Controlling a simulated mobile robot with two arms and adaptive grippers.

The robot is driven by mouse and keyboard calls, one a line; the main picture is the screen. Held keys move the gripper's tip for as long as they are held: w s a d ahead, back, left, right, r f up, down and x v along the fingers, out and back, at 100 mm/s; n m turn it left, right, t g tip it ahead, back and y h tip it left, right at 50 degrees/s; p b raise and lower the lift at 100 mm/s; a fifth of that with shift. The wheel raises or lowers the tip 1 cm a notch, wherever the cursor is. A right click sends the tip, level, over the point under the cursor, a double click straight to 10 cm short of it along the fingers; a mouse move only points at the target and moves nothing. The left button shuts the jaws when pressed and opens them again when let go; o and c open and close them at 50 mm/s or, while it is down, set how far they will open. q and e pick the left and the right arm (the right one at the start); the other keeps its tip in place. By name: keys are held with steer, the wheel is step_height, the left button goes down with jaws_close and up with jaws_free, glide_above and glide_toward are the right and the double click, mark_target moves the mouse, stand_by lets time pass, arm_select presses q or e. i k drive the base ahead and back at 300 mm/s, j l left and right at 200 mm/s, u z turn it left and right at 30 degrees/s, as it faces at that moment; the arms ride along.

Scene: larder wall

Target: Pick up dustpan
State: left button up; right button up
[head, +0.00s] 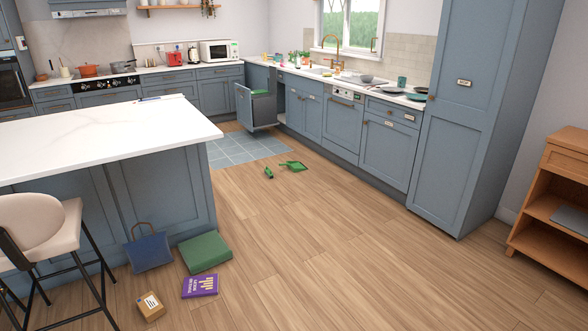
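A green dustpan (294,166) lies on the wooden floor in the middle distance, just past the end of the island and near the edge of the blue-grey tiles. A small green brush-like item (268,172) lies on the floor just to its left, apart from it. Neither of my grippers shows in the head view, so I cannot see whether they are open or shut.
A white-topped island (100,140) and a stool (38,225) stand at left. On the floor beside the island are a blue bag (148,252), a green box (205,252), a purple book (200,284) and a cardboard box (150,306). A pull-out bin drawer (258,108) stands open. The central floor is clear.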

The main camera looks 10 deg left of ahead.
mark_target(295, 167)
steer(key=i+j, duration=0.1)
steer(key=i, duration=1.3)
steer(key=i+j+z, duration=0.1)
steer(key=i, duration=0.6)
steer(key=i+j, duration=0.2)
steer(key=i, duration=0.45)
steer(key=i+u, duration=0.2)
steer(key=i, duration=0.35)
steer(key=i+u, duration=0.2)
steer(key=i, duration=0.35)
steer(key=i+l+u, duration=0.15)
steer(key=i, duration=0.4)
steer(key=i+l+u, duration=0.2)
steer(key=i, duration=0.35)
steer(key=i+l+u, duration=0.2)
steer(key=i, duration=0.3)
steer(key=i+j, duration=0.15)
steer(key=i, duration=0.5)
steer(key=i+j, duration=0.15)
steer(key=i, duration=0.5)
